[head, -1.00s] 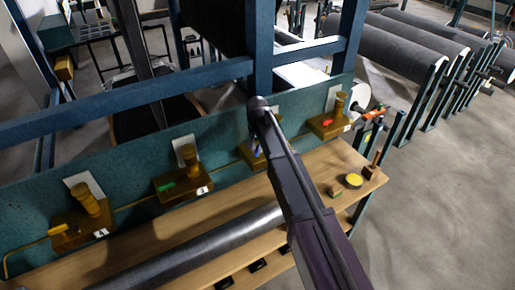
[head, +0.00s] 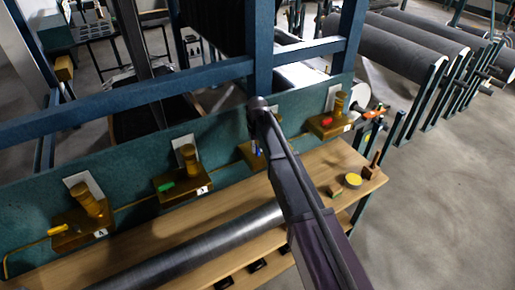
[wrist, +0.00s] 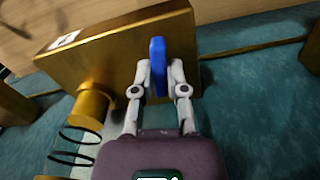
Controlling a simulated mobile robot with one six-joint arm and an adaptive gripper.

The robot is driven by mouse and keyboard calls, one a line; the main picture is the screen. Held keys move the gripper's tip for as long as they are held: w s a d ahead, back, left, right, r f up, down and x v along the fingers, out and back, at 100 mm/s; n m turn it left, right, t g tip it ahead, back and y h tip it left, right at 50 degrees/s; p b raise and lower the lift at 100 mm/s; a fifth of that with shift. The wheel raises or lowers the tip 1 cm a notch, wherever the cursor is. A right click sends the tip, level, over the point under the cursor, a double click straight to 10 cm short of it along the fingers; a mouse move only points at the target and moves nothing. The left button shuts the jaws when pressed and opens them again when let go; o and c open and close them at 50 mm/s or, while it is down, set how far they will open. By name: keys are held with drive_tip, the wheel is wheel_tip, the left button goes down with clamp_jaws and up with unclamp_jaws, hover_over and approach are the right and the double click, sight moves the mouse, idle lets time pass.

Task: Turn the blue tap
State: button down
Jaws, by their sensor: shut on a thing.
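The blue tap handle (wrist: 158,66) is a flat upright lever on the front of a brass valve block (wrist: 120,50) in the wrist view. My gripper (wrist: 161,74) has one finger on each side of the handle and is shut on it.
Similar brass valves with a red handle (head: 326,122), a green handle (head: 166,187) and a yellow handle (head: 58,230) line the teal panel (head: 130,165). A wooden shelf (head: 315,165) below carries a grey roll (head: 200,250) and a yellow disc (head: 353,179).

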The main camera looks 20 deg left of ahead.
drive_tip(key=shift+n, duration=0.6)
drive_tip(key=c, duration=0.7)
unclamp_jaws()
drive_tip(key=shift+o, duration=0.2)
